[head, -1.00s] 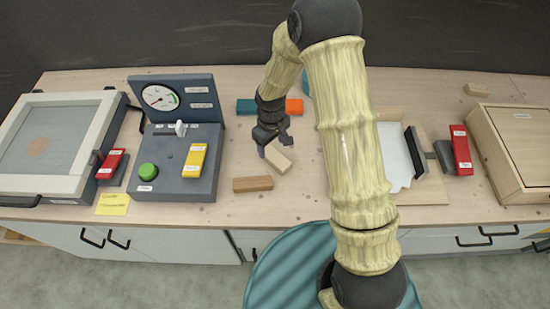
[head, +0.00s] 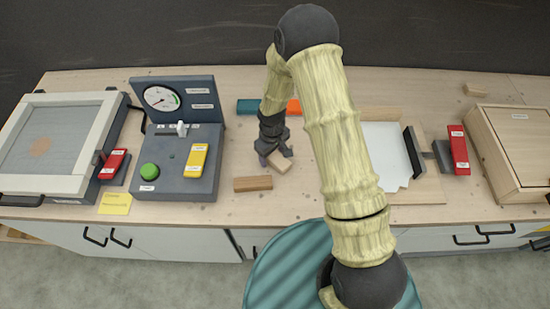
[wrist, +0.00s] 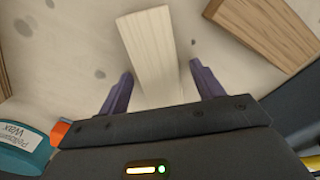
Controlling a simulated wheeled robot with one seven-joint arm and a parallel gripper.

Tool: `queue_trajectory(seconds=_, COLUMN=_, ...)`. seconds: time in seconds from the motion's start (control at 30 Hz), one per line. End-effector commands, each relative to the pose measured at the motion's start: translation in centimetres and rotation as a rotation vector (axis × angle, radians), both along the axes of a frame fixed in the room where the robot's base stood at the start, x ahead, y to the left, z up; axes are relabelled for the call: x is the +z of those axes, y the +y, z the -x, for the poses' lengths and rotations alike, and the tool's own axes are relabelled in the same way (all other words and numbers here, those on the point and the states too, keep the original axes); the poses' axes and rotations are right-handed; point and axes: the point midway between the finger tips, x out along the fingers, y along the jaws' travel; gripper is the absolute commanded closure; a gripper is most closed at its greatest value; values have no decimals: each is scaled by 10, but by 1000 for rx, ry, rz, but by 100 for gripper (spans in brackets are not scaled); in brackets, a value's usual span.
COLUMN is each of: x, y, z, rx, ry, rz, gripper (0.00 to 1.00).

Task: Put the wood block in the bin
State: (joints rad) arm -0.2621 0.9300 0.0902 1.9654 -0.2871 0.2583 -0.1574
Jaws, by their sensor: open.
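A pale wood block (head: 281,164) lies on the bench, at my gripper (head: 276,157). In the wrist view the pale block (wrist: 148,40) reaches between the two purple fingers of my gripper (wrist: 161,88). The fingers are open, one on each side, with gaps to the block. A darker brown wood block (head: 253,184) lies just in front and to the left in the head view. The brown block (wrist: 270,32) is at the upper right of the wrist view, outside the fingers. I cannot make out a bin in either view.
A grey gauge panel (head: 178,140) stands left. White sheets (head: 388,150) on a board and a wooden box (head: 515,145) are right. A teal wax tub (wrist: 25,148) shows in the wrist view.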

Motion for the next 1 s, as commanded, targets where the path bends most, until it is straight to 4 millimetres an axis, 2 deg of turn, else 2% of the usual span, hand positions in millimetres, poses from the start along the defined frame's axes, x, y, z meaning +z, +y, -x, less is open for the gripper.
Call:
queue_trajectory(seconds=0.17, x=0, y=0, z=0, rx=0, ry=0, rz=0, gripper=34)
queue_trajectory(seconds=0.27, x=0, y=0, z=0, rx=0, ry=0, rz=0, gripper=49)
queue_trajectory(seconds=0.43, x=0, y=0, z=0, rx=0, ry=0, rz=0, gripper=83)
queue_trajectory(seconds=0.5, x=0, y=0, z=0, rx=0, ry=0, rz=0, gripper=86)
queue_trajectory(seconds=0.77, x=3, y=0, z=0, rx=0, ry=-1, rz=-1, gripper=86)
queue_trajectory(seconds=0.87, x=10, y=0, z=-1, rx=-1, ry=-3, rz=-1, gripper=86)
queue_trajectory(seconds=1.0, x=28, y=0, z=-1, rx=-1, ry=-5, rz=-2, gripper=86)
